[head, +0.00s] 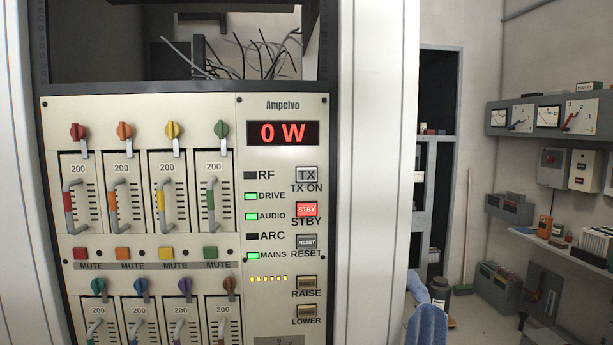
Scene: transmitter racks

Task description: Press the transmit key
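The transmit key (306,174) is a grey square button marked TX, with TX ON printed below it. It sits on the right part of the cream rack panel (285,135), under the red display (283,133) that reads 0 W. Below it is the STBY key (306,209), lit red, and then the grey RESET key (306,242). The TX key looks unlit. Neither of my grippers is in view.
Left of the keys are several handled modules (127,205) with coloured knobs and mute buttons. The DRIVE, AUDIO and MAINS lamps (251,196) are green. RAISE (306,283) and LOWER (306,312) keys sit lower. A blue object (428,325) stands at the lower right.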

